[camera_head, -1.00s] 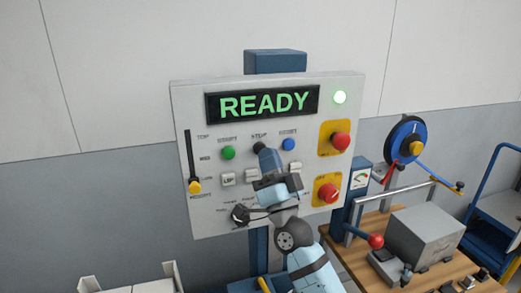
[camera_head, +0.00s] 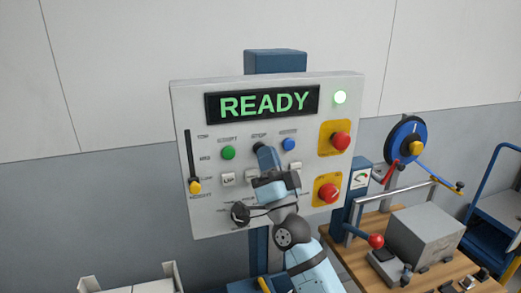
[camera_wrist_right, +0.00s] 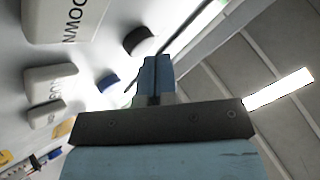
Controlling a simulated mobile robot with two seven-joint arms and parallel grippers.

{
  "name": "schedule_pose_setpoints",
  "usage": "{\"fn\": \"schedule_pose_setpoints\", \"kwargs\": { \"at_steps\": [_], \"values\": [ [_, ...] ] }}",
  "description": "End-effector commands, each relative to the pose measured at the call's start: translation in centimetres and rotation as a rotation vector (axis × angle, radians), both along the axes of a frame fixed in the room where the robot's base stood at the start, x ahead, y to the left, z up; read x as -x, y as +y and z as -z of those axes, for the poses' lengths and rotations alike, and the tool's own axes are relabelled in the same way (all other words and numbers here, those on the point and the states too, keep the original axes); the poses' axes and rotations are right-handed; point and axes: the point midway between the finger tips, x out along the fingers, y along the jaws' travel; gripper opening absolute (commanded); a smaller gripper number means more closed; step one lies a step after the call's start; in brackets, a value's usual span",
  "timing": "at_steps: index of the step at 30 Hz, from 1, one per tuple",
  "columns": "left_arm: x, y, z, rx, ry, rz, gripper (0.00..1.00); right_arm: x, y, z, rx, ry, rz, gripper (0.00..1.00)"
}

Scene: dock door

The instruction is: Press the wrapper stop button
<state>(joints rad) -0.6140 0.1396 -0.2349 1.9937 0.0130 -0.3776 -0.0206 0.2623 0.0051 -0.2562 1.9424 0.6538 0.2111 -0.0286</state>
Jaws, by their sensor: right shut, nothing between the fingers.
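The wrapper control panel (camera_head: 215,115) faces me with its lit display reading READY. A green button (camera_head: 228,153) and a blue button (camera_head: 288,144) stand in its top row. The dark stop button between them is hidden behind my right gripper (camera_head: 263,148) in the head view. In the right wrist view a black round button (camera_wrist_right: 140,40) stands close beside the fingertips (camera_wrist_right: 155,65), with the blue button (camera_wrist_right: 108,82) lower left. My right gripper is shut and empty, its tips at the panel's face; I cannot tell whether they touch the button. My left gripper is out of view.
Two red mushroom buttons (camera_head: 340,141) (camera_head: 330,193) on yellow plates are at the panel's right. A bench (camera_head: 385,222) with a grey box (camera_head: 424,235) stands right.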

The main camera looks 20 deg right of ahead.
Motion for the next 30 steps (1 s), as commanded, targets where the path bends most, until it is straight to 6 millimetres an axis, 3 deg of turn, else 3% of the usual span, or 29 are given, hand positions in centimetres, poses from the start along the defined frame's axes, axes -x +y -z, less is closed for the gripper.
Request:
{"fn": "schedule_pose_setpoints", "kwargs": {
  "at_steps": [30],
  "values": [
    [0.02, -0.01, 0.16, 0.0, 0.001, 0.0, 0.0, -0.93, 0.03, 0.0, 0.001, 0.0, 0.001, 0.0]
  ]
}}
